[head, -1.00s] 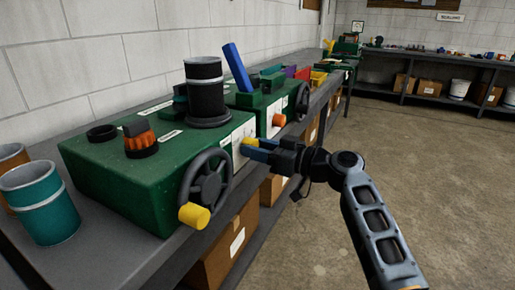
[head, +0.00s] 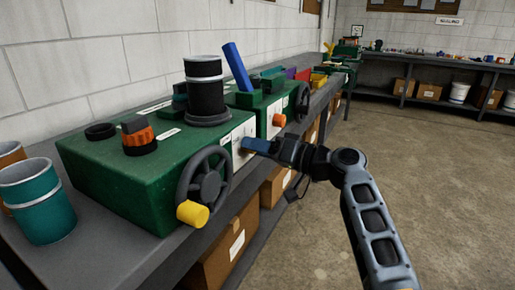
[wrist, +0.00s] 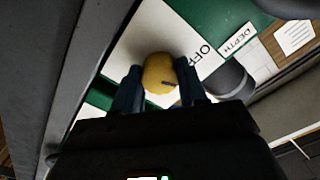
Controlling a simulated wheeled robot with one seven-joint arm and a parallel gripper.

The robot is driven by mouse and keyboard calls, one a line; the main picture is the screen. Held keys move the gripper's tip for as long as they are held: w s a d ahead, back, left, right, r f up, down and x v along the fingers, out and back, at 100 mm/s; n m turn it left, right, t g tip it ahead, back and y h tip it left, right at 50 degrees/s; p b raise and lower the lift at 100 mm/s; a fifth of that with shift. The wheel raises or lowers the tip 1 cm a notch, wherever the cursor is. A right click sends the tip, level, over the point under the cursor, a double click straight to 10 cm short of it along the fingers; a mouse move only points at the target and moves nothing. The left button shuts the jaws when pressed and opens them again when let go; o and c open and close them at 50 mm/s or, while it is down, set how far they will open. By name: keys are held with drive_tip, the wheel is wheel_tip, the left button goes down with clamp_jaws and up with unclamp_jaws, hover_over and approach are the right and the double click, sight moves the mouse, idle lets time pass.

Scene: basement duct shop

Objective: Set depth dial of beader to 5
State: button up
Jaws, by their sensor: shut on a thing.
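The beader is a green machine (head: 120,185) on the bench, with a black handwheel and yellow handle on its front. In the wrist view, a round yellow dial (wrist: 160,74) with a dark mark sits on a white plate (wrist: 150,30). The words "DEPTH" and "OFF" show beside it. My gripper (head: 250,145) is at the white front plate of the machine. In the wrist view, my blue fingers (wrist: 158,88) are closed on both sides of the yellow dial. In the head view, my fingers hide the dial. The dial's number scale is not readable.
The handwheel (head: 205,185) with its yellow handle (head: 193,214) stands out left of my gripper. A second green machine with an orange knob (head: 279,120) is just beyond. Teal cup (head: 38,205) stands at left. The floor to the right is clear.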

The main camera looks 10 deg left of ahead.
drive_tip(key=shift+w+d+m+p, duration=0.1)
drive_tip(key=shift+m+p, duration=3.95)
drive_tip(key=shift+m, duration=3.95)
drive_tip(key=o, duration=1.1)
drive_tip(key=shift+g, duration=0.3)
drive_tip(key=shift+c, duration=0.2)
drive_tip(key=v, duration=0.7)
drive_tip(key=shift+d, duration=0.3)
drive_tip(key=shift+f, duration=0.1)
